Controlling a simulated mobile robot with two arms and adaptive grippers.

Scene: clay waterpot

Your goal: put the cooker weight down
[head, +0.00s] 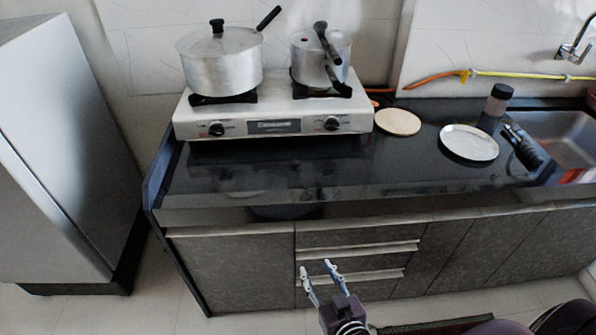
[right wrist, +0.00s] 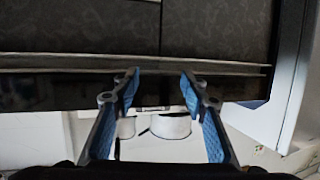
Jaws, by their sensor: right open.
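I cannot make out a separate cooker weight in either view. A small silver pressure cooker (head: 312,68) with a black handle stands on the right burner of the white stove (head: 273,127). My right gripper (head: 316,266) is open, with nothing seen between its fingers. It is in front of the cabinet drawers, below the counter edge. In the right wrist view its two blue-padded fingers (right wrist: 158,78) stand apart, with the counter edge and the blurred pots beyond them. My left gripper is not in view.
A larger lidded pot (head: 222,75) stands on the left burner. The black counter (head: 300,175) is bare in front of the stove. A round wooden board (head: 397,122), a metal plate (head: 469,143), a jar (head: 497,100) and a sink (head: 560,135) are to the right.

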